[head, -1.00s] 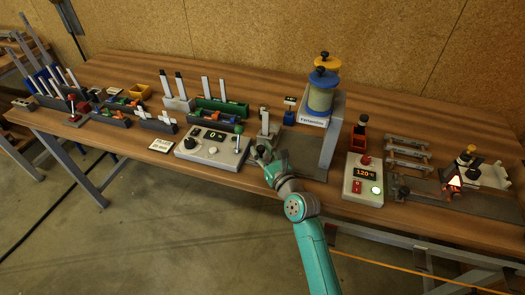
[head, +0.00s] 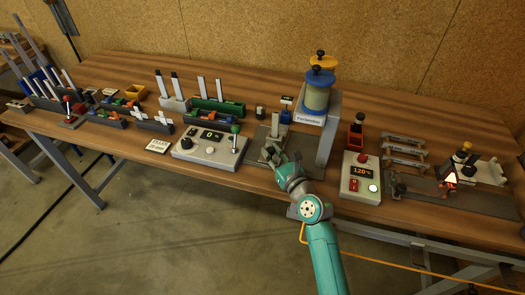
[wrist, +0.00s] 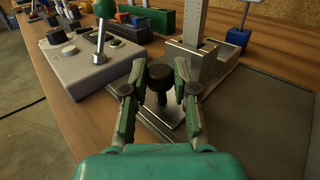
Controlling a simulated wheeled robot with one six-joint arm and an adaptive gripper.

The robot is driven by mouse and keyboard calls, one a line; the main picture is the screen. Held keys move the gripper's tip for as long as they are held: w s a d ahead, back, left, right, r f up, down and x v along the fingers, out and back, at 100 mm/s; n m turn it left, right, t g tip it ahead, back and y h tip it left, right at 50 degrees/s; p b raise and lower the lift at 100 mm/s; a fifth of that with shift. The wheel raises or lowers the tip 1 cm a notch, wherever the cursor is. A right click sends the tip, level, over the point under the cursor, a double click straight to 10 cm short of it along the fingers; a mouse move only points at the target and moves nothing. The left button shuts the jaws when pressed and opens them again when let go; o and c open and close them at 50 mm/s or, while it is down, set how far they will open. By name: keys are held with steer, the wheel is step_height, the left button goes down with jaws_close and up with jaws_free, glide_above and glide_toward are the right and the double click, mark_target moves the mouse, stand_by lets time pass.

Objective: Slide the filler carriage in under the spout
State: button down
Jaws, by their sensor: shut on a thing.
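The filler carriage (wrist: 206,60) is a metal slab with an upright grey post and a black knob (wrist: 158,84) at its near end. My gripper (wrist: 158,92) has its fingers on either side of the knob and is shut on it. In the head view the carriage (head: 275,127) stands on a dark base plate (head: 255,137), left of the filler stand (head: 326,140). My gripper (head: 272,155) is at its near side. The spout cannot be made out.
A grey control box (head: 208,147) with a green-knobbed lever (head: 235,129) stands close on the left. A box with a 120 display (head: 361,172) stands right of the stand. The dark plate right of the carriage (wrist: 265,125) is clear.

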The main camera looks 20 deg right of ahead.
steer(key=s+d, duration=0.1)
steer(key=d, duration=0.1)
steer(key=s+d, duration=0.2)
steer(key=d, duration=0.1)
steer(key=s+d, duration=0.2)
steer(key=shift+s+d, duration=0.2)
steer(key=shift+d, duration=0.1)
steer(key=shift+f, duration=0.1)
steer(key=c, duration=1.2)
jaws_free()
steer(key=shift+s+d, duration=0.1)
steer(key=s, duration=0.4)
steer(key=s+d, duration=0.1)
steer(key=s, duration=0.7)
steer(key=shift+d, duration=0.4)
